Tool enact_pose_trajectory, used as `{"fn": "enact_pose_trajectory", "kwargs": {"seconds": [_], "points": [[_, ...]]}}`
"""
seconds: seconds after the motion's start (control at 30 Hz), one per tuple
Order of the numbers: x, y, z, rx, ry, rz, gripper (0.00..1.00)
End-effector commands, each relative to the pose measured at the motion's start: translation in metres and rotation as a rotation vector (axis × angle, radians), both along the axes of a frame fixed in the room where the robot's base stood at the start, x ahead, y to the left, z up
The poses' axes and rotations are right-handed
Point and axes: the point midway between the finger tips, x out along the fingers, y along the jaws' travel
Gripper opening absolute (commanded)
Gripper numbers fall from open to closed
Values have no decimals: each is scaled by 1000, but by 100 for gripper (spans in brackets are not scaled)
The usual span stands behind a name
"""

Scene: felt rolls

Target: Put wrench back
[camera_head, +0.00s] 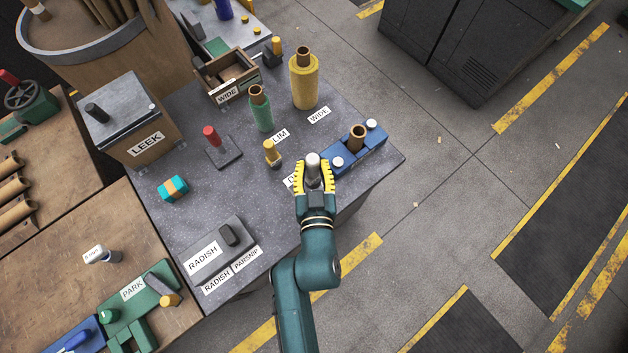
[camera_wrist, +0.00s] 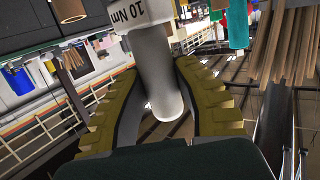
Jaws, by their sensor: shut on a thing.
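My gripper (camera_head: 314,180) is shut on a grey wrench (camera_head: 312,163), near the front right edge of the dark speckled table (camera_head: 190,220). In the wrist view the wrench (camera_wrist: 160,75) is a smooth grey shaft with a rounded end between the yellow ribbed fingers. A white collar on it reads "10 Nm" (camera_wrist: 140,12). The rest of the wrench is out of view or hidden.
A blue block (camera_head: 358,158) with white knobs and a brown tube stands just beyond my gripper. Green (camera_head: 260,110) and yellow (camera_head: 304,82) rolls, a red-topped post (camera_head: 211,135) and a LEEK box (camera_head: 130,120) stand farther back. A RADISH block (camera_head: 218,248) lies front left.

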Motion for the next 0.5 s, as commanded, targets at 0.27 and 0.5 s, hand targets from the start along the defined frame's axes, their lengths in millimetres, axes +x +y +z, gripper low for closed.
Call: {"fn": "enact_pose_trajectory", "kwargs": {"seconds": [0.27, 0.5], "points": [[-1, -1, -54, 0, -5, 6, 0], [-1, -1, -51, 0, -4, 6, 0]]}}
